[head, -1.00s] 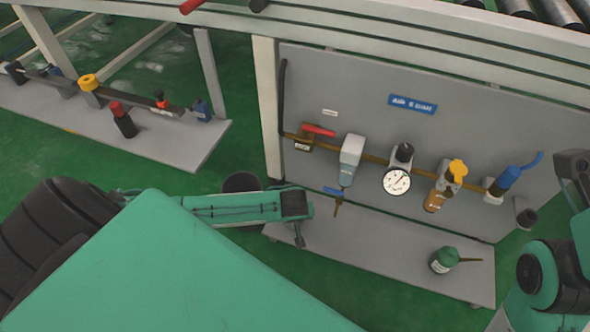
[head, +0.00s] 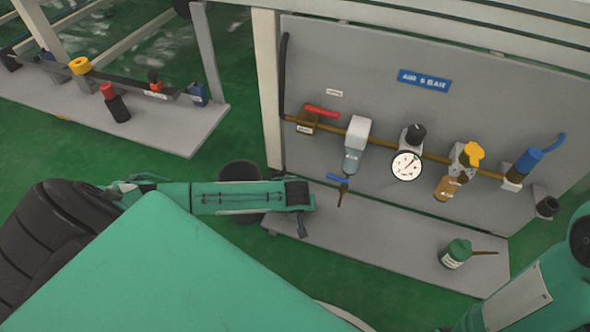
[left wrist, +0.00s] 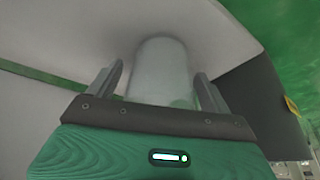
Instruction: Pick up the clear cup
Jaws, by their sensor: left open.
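In the left wrist view a pale, see-through cylinder (left wrist: 161,92), which looks like the clear cup, stands between the two fingers of my left gripper (left wrist: 159,72). The fingers are open, with a gap visible on each side of it. In the head view my left gripper (head: 299,218) is at the end of the green arm, over the left end of the low grey shelf. No clear cup can be made out at the gripper there. A bluish see-through bowl (head: 352,163) hangs under the grey filter on the panel. My right gripper is out of view.
The grey panel (head: 330,60) carries a brass pipe, a gauge (head: 406,166) and several fittings. A green oil can (head: 456,253) stands on the low shelf (head: 400,245). A dark bucket (head: 240,171) stands behind my left arm. Another grey bench (head: 180,135) is at upper left.

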